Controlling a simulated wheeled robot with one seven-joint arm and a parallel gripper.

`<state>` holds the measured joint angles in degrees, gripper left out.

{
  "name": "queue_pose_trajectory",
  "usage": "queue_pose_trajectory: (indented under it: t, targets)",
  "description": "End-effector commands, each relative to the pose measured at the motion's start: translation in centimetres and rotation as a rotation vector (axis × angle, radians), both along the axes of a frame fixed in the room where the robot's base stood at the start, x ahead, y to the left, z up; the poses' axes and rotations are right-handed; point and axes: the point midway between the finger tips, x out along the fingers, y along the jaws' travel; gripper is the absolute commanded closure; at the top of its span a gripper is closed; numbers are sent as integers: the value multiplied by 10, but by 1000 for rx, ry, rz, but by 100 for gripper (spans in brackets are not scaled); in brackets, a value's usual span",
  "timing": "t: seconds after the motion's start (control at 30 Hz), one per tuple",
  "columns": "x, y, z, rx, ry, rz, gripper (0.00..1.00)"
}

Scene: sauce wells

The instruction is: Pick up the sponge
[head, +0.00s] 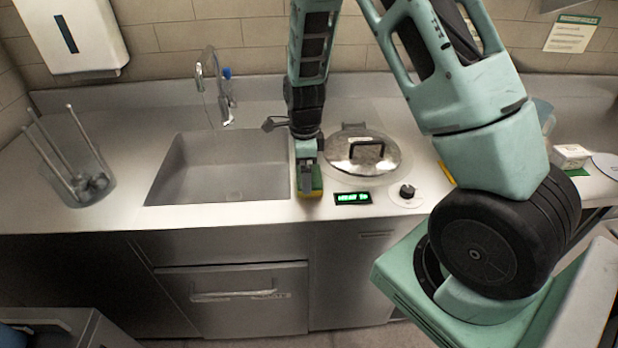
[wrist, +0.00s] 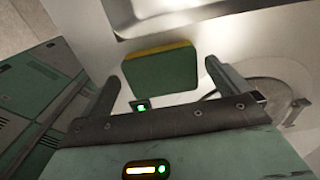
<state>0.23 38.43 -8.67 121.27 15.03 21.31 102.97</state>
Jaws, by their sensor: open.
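The sponge (head: 317,182), dark green with a yellow layer, is at the front of the counter, just right of the sink. My gripper (head: 306,187) hangs down over it and hides part of it in the head view. In the wrist view the sponge (wrist: 161,75) shows its broad green face and a yellow edge, in line with the gap between the two fingers. My gripper (wrist: 160,80) is open there, with one finger on each side. I cannot tell whether the fingers touch the sponge.
The sink (head: 222,170) with its tap (head: 215,88) lies to the left. A round metal lid (head: 362,153), a lit green display (head: 352,198) and a black knob (head: 407,191) are close on the right. A clear container with rods (head: 80,180) stands far left.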

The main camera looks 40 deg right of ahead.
Motion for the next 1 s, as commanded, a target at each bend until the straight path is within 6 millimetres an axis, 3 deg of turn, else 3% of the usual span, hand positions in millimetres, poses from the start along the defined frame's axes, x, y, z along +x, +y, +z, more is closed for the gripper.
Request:
queue_pose_trajectory:
  t: [0.2, 0.43, 0.57, 1.0]
  targets:
    - [0, 0, -19, 0, 0, 0, 0]
    - [0, 0, -21, 0, -2, 1, 0]
    - [0, 0, -21, 0, -1, 1, 36]
    - [1, 0, -15, 0, -2, 1, 36]
